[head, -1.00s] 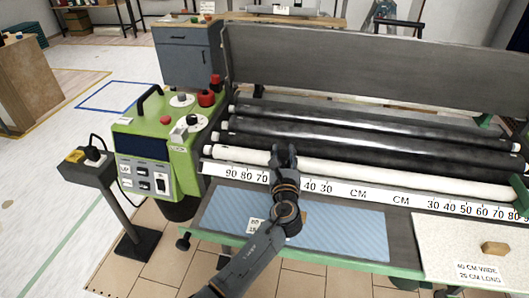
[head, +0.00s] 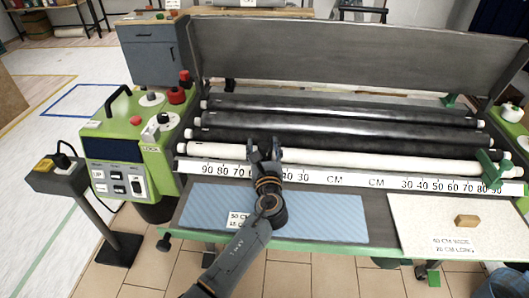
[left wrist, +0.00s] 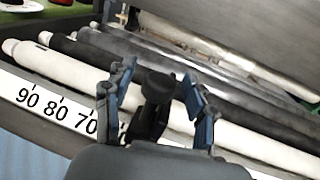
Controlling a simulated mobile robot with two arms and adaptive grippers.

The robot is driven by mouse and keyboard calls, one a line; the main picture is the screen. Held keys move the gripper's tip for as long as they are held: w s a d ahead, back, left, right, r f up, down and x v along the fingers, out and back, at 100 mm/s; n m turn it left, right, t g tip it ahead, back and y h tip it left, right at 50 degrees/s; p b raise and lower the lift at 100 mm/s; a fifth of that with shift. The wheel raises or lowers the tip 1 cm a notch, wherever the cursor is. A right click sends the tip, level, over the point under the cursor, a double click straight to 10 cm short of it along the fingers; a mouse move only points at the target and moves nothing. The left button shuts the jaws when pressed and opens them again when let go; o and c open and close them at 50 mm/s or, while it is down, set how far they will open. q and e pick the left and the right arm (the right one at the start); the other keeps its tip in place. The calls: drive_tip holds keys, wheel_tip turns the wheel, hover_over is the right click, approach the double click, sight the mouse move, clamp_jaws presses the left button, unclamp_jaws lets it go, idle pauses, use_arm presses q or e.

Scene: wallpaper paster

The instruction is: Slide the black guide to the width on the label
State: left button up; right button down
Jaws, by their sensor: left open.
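The black guide (left wrist: 158,88), with a round knob on top, stands at the white roller and number scale in the left wrist view. My left gripper (left wrist: 157,97) is open, with one finger on each side of the guide; I cannot tell whether they touch it. In the head view my left gripper (head: 264,150) hides the guide, between the 70 and the 40 of the left scale (head: 225,170). A small white label (head: 239,219) lies on the blue sheet (head: 325,215), partly covered by my arm and hard to read. My right gripper is not in view.
A green guide (head: 490,168) stands near the high numbers of the right scale. A cream sheet (head: 415,215) carries a wooden block (head: 467,221) and another label (head: 455,246). A green control box (head: 128,150) stands left of the rollers (head: 350,130).

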use_arm(q)
drive_tip(key=s+d, duration=0.2)
drive_tip(key=s, duration=0.9)
drive_tip(key=shift+s, duration=0.35)
